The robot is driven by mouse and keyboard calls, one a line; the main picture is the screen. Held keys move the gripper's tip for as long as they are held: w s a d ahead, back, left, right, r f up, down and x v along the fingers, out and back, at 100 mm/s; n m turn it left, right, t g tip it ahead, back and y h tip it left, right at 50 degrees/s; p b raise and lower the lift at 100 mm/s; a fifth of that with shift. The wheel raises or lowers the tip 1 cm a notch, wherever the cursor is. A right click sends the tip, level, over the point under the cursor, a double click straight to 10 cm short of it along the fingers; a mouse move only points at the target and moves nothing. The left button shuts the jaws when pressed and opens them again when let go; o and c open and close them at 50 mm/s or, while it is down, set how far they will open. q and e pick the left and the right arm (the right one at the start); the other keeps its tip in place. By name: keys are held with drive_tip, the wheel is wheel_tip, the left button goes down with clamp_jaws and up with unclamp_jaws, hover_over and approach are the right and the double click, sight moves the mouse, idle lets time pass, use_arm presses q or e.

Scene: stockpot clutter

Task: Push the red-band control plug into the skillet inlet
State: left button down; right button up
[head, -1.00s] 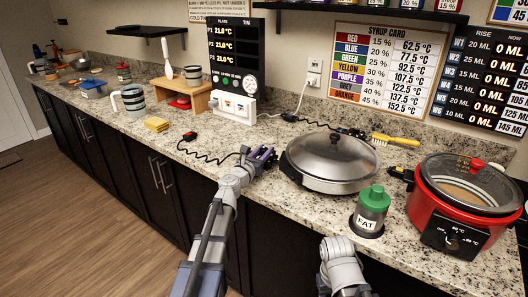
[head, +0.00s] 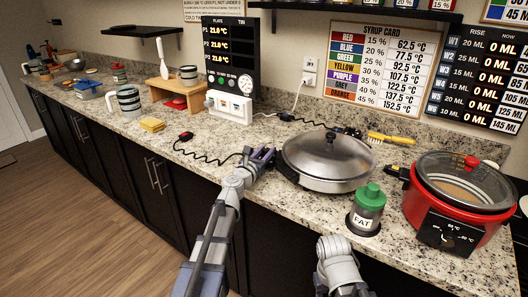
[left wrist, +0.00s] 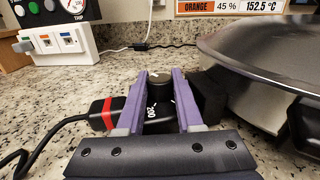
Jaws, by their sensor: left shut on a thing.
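My left gripper (head: 262,157) is at the left side of the lidded skillet (head: 327,178), low over the counter. In the left wrist view its purple fingers (left wrist: 160,100) are shut on the black control plug (left wrist: 157,88), which has a white-marked dial. A red band (left wrist: 108,113) rings the plug's cord end. The plug's other end points right, close to the skillet's side (left wrist: 255,75). The inlet is not clearly visible, so I cannot tell whether the plug touches or enters it. Only part of my right arm shows; its gripper is not in view.
A black coiled cord with a red-marked end (head: 186,136) lies left of my gripper. A green-lidded FAT jar (head: 367,210) and a red cooker (head: 445,205) stand right of the skillet. A yellow brush (head: 392,139) lies behind.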

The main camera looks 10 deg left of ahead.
use_arm(q)
drive_tip(key=shift+d, duration=0.2)
drive_tip(key=shift+c, duration=2.4)
unclamp_jaws()
drive_tip(key=shift+s, duration=0.1)
